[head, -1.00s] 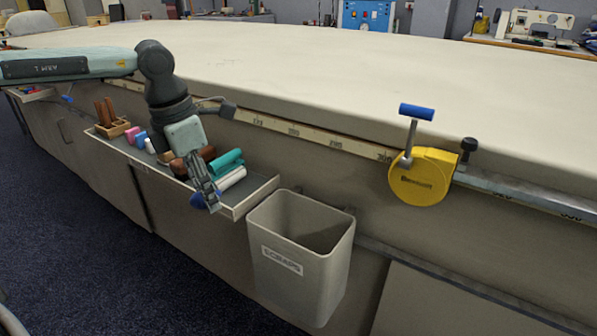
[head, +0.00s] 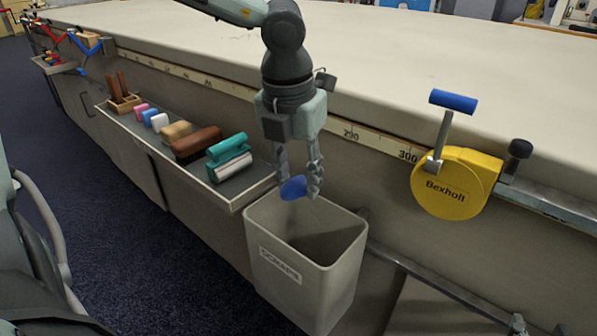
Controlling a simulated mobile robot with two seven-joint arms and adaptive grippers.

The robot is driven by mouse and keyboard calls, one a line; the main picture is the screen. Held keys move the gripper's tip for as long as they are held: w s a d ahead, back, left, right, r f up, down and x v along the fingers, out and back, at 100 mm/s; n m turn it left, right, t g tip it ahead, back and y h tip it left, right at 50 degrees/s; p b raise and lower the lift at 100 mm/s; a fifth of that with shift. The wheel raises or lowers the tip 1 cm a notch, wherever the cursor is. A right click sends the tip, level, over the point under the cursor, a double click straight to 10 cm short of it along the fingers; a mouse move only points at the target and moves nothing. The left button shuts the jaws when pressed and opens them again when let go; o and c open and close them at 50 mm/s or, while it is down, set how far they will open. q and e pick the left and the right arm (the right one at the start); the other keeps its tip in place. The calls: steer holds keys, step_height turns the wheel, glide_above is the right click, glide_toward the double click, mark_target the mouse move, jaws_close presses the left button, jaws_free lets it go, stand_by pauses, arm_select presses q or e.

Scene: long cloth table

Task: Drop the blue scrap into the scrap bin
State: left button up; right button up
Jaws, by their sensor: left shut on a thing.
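The blue scrap (head: 293,188) is a small blue piece between the fingertips of my left gripper (head: 300,185). The gripper points down and is shut on the scrap. It holds the scrap above the opening of the scrap bin, near the bin's back rim. The scrap bin (head: 292,278) is a grey, open-topped bin labelled "SCRAPS", hung on the table's side. Its visible inside is dark and I cannot see its floor. My right gripper is not in view.
A yellow Bexholl device (head: 455,184) with a blue handle hangs right of the bin. The cloth table top (head: 400,70) is largely clear.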

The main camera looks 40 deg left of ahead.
mark_target(298, 198)
arm_select(q)
step_height(298, 198, down, 4)
steer(key=shift+r+b, duration=0.1)
steer(key=shift+b, duration=0.65)
steer(key=shift+f, duration=0.3)
arm_select(e)
steer(key=a+r+t+y, duration=0.3)
steer(key=a+r+t, duration=0.1)
steer(key=r, duration=0.5)
steer(key=shift+s+r+t, duration=0.25)
steer(key=shift+s+t, duration=0.05)
steer(key=shift+a, duration=0.1)
arm_select(q)
steer(key=o, duration=0.9)
steer(key=r, duration=0.4)
steer(key=s+r, duration=0.1)
steer(key=r, duration=0.7)
steer(key=shift+s+d, duration=0.1)
steer(key=shift+s, duration=0.3)
steer(key=shift+f, duration=0.1)
